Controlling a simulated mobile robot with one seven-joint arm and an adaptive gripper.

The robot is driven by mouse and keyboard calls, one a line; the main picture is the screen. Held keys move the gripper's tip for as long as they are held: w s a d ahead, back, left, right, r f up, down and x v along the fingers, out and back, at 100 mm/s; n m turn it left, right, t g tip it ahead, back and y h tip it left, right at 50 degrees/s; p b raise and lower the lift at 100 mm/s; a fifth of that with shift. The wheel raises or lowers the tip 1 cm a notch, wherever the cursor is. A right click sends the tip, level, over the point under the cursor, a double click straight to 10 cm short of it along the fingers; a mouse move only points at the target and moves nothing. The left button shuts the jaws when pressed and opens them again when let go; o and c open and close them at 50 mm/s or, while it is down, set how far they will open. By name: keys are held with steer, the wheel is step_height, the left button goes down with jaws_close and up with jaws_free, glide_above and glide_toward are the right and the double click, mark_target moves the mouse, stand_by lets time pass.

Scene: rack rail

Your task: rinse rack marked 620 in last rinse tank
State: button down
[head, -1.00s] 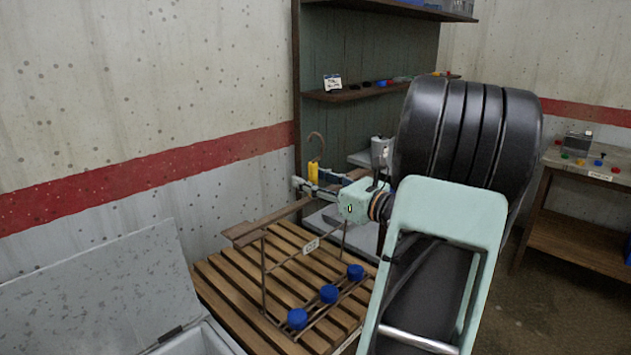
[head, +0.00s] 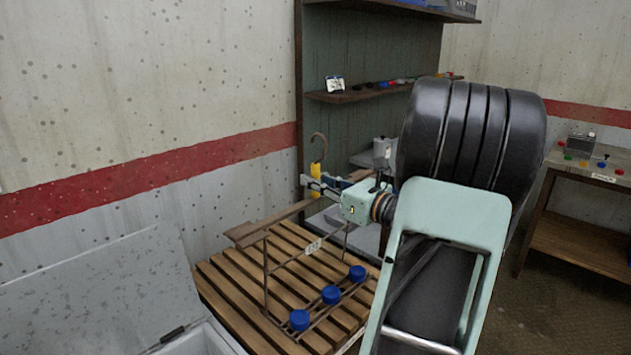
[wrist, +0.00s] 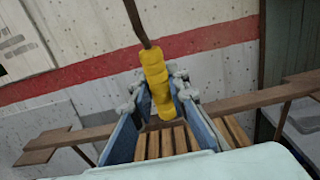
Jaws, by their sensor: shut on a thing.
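The rack is a metal wire frame under a long brown bar (head: 268,224), with a hook (head: 320,140) and yellow grip (head: 316,172) above it. A small white tag (head: 313,246) hangs on the frame; its marking is too small to read. Blue round pieces (head: 331,294) sit along its lower wires. My gripper (head: 315,185) is shut on the yellow grip, which shows between the blue fingers in the wrist view (wrist: 157,80). The rack is upright over the slatted deck; I cannot tell whether it touches. No rinse tank is clearly identifiable.
The slatted wooden deck (head: 225,283) lies below the rack. An open pale chest with a raised lid (head: 95,295) stands at front left. A grey surface (head: 335,224) lies behind the gripper. Shelves (head: 365,92) stand behind, and a wooden bench (head: 590,175) is at right.

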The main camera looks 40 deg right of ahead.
mark_target(319, 168)
steer(key=shift+r, duration=0.15)
steer(key=shift+r+p, duration=1.35)
steer(key=shift+r, duration=0.2)
steer(key=shift+s, duration=0.1)
steer(key=s, duration=0.8)
steer(key=shift+s+d+p, duration=0.4)
steer(key=shift+p, duration=0.05)
steer(key=c, duration=2.6)
jaws_free()
jaws_close()
